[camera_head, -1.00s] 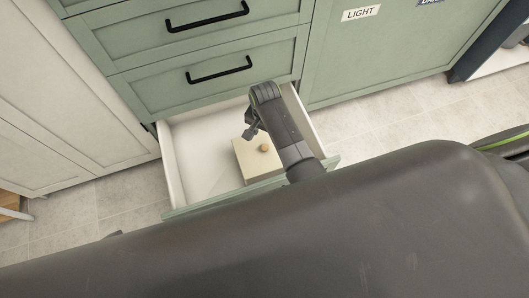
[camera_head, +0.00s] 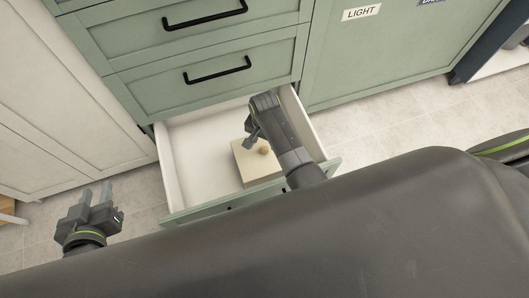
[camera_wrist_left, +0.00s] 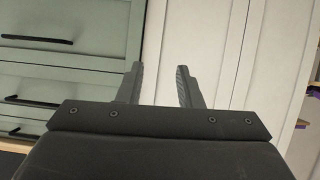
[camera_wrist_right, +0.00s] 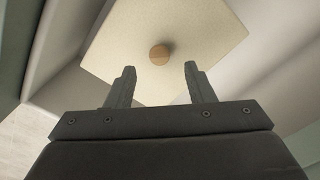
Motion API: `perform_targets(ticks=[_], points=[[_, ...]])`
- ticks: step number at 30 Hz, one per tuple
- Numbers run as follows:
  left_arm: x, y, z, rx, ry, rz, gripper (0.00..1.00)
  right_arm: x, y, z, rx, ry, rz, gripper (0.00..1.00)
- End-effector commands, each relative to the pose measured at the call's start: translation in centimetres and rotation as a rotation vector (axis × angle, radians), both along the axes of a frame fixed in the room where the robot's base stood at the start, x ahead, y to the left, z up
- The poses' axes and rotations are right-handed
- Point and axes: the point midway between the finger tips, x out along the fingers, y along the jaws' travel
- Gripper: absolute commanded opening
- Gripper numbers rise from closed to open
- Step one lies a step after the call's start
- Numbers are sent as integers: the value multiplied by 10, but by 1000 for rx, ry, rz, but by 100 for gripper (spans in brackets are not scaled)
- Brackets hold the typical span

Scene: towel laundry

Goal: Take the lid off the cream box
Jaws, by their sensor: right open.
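The cream box (camera_head: 247,168) sits inside the open bottom drawer (camera_head: 193,165), towards its right side. Its lid (camera_wrist_right: 120,45) is on it and carries a round wooden knob (camera_wrist_right: 160,54); the knob also shows in the head view (camera_head: 264,150). My right gripper (camera_wrist_right: 160,75) is open and empty, facing the lid, with the knob between and just beyond its fingertips in the wrist view. My left gripper (camera_head: 97,191) is open and empty, outside the drawer to its left; its apart fingers show in the left wrist view (camera_wrist_left: 159,70).
The green cabinet (camera_head: 130,40) has closed drawers with black handles (camera_head: 217,70) above the open one. A cupboard with a LIGHT label (camera_head: 361,13) is to the right. Pale cupboard doors (camera_head: 60,110) stand at the left. The drawer's left part is empty.

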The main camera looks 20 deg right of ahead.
Motion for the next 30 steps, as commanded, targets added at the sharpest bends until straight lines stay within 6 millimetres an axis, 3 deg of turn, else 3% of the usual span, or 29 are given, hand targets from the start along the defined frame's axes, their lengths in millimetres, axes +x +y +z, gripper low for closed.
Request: perform_targets(ticks=[15,30], points=[[29,6,78,108,-448,17,32,-1,0,-21,0,1,0,49],[20,-1,155,207,-875,7,32,-1,0,-41,0,1,0,49]])
